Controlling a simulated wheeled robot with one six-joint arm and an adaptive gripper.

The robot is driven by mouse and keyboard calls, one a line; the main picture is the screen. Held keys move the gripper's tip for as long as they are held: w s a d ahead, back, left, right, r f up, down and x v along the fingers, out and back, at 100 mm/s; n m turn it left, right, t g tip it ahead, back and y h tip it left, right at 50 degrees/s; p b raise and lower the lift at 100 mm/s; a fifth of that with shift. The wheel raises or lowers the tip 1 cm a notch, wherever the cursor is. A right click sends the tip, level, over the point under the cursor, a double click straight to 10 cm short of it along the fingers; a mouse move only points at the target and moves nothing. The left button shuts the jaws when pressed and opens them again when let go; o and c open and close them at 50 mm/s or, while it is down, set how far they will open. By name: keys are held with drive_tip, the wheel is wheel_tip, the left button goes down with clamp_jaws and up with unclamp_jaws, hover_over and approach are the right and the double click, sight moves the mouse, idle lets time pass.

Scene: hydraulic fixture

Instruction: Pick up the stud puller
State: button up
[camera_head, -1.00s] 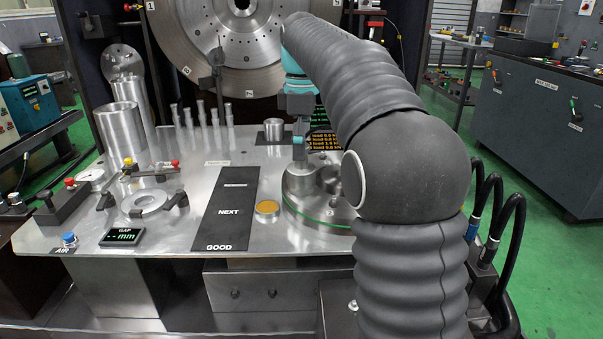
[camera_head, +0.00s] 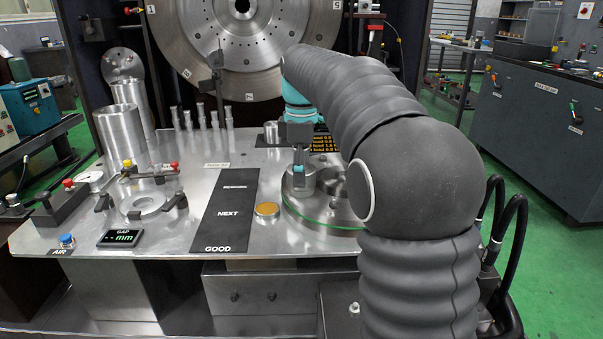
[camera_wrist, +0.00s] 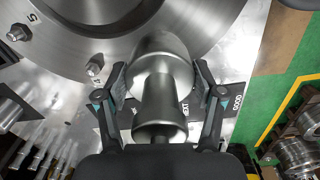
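The stud puller, as I take it, is a stepped grey metal piece with a wide body and narrower neck (camera_wrist: 160,100), in the middle of the wrist view. In the head view it stands on the round green-edged platform (camera_head: 312,217), directly under my gripper (camera_head: 299,170). In the wrist view my gripper (camera_wrist: 160,82) has its fingers spread, one on each side of the piece. Gaps show between the fingers and the neck, so it looks open around it. My arm hides part of the platform in the head view.
A small metal cup (camera_head: 271,132) stands behind the platform. A black NEXT/GOOD mat (camera_head: 222,225) and an amber-topped disc (camera_head: 267,209) lie to the left. Several slim metal pieces (camera_head: 201,116) stand farther back. A large drilled disc (camera_head: 245,70) rises behind the table.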

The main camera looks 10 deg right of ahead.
drive_tip(key=c, duration=0.8)
clamp_jaws()
drive_tip(key=shift+r, duration=0.15)
